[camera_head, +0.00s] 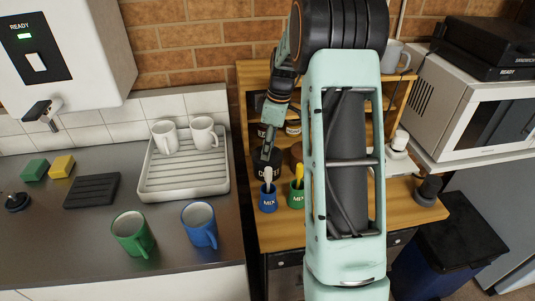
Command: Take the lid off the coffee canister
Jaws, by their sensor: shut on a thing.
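The coffee canister (263,171) is a dark, round container with pale lettering, partly hidden by my gripper. It stands upright on the wooden counter, behind two small mugs. My gripper (267,153) points down at the top of the canister and is shut on its dark lid. The lid is mostly covered by the fingers, and I cannot tell whether there is a gap between it and the canister.
A blue MIX mug (268,203) and a green MIX mug (296,200), both holding utensils, stand just in front. A wooden shelf (252,75) rises behind. A white drying rack (184,190) lies left. My arm hides much of the counter's right side.

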